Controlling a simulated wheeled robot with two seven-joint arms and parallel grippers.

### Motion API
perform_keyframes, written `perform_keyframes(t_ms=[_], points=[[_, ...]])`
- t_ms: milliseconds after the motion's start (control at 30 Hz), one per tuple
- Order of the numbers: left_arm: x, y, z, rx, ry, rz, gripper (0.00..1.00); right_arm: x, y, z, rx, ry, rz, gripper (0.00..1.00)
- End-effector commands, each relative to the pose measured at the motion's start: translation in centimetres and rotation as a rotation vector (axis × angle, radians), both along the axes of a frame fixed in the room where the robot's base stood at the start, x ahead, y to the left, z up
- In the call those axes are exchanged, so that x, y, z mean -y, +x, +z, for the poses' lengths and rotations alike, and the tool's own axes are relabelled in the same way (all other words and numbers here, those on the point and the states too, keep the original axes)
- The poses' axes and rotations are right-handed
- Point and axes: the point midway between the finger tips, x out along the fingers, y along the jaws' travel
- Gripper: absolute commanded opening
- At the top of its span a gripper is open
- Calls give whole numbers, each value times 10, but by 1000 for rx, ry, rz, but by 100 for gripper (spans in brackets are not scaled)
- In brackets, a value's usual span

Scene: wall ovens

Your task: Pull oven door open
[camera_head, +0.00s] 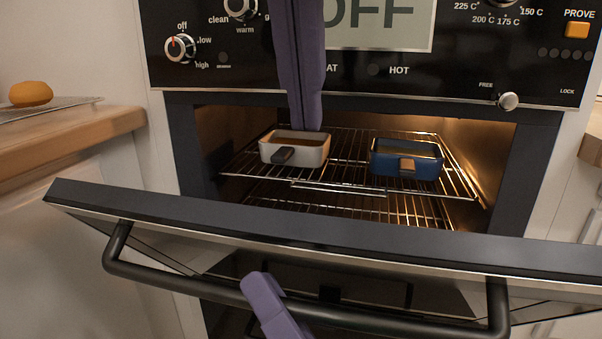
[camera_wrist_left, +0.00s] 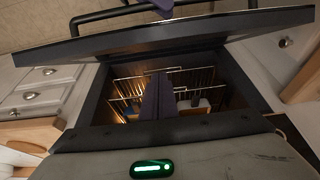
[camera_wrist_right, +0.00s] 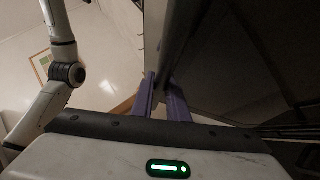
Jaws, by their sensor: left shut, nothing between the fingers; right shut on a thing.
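The oven door (camera_head: 300,233) is partly open, tilted outward at the top, with the lit cavity showing above it. Its dark bar handle (camera_head: 390,318) runs across the front. My right gripper (camera_head: 256,284) is shut on the handle, covering part of the bar; its two purple fingers (camera_wrist_right: 160,95) show in the right wrist view, but the grip is hard to make out there. My left gripper (camera_head: 306,127) is shut and empty, pointing down in front of the cavity. It also shows over the opening in the left wrist view (camera_wrist_left: 158,95).
A white dish (camera_head: 310,150) and a blue dish (camera_head: 425,165) sit on the upper wire rack (camera_head: 345,187). The control panel (camera_head: 220,50) is above the cavity. A wooden counter (camera_head: 70,138) with an orange round item (camera_head: 31,93) is at left.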

Motion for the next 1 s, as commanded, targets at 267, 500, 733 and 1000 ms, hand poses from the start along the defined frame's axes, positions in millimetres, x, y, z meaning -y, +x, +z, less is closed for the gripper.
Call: perform_keyframes(t_ms=[267, 500, 733, 1000], points=[[3, 12, -51, 2, 1, -4, 0, 0, 0, 2, 2, 3, -1, 0], [-3, -8, -65, 0, -2, -2, 0, 0, 0, 1, 1, 2, -1, 0], [-4, -14, -70, 0, -1, -1, 0, 0, 0, 1, 1, 2, -1, 0], [-4, -14, -70, 0, -2, -2, 0, 0, 0, 1, 2, 2, 0, 0]])
